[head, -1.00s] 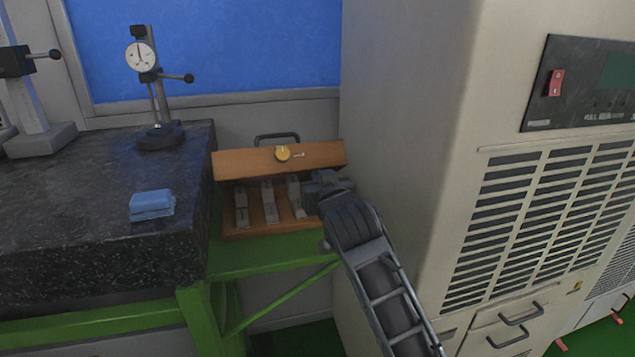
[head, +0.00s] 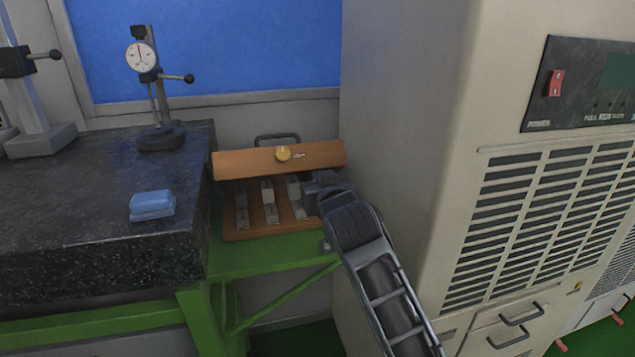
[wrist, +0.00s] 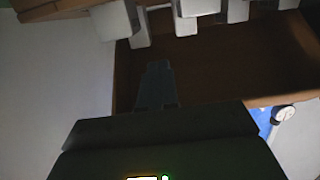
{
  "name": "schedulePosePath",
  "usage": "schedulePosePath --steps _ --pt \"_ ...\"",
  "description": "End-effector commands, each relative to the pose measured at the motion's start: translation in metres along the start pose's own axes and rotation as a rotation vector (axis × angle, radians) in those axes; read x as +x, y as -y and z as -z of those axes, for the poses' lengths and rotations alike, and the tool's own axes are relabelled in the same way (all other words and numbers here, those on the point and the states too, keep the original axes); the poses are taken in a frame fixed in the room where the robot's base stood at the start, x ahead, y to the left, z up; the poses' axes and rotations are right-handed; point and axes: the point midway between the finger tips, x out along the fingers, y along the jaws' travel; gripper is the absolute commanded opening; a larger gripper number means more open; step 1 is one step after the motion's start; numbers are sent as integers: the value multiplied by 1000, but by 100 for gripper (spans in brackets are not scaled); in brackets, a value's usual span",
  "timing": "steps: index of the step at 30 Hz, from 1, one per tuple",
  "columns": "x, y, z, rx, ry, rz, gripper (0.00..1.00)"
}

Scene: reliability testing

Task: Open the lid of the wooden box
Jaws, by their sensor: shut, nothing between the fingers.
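The wooden box (head: 260,234) stands on the green bench frame, with its orange-brown lid (head: 235,164) raised so that several grey metal blocks (head: 269,200) show inside. The lid carries a round yellow knob and a dark handle (head: 277,138) at its top. My gripper (head: 314,187) is at the right end of the box, under the lid's right side, and its fingertips are hard to make out there. In the wrist view my gripper's fingers (wrist: 155,82) are together and empty, in front of the lid's brown inner face (wrist: 235,65). Contact with the lid cannot be told.
A large beige cabinet (head: 400,150) stands close on the right of the box and arm. A dark granite plate (head: 80,220) lies to the left, bearing a blue block (head: 152,205) and a dial gauge stand (head: 160,137). The wall is close behind.

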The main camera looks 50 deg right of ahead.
Motion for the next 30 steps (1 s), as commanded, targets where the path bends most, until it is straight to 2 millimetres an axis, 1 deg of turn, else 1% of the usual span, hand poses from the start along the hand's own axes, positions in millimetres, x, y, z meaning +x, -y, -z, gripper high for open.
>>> schedulePosePath --steps 17,30 --pt "0 0 2 0 0 0 0" --pt "-4 0 29 0 -1 0 0"
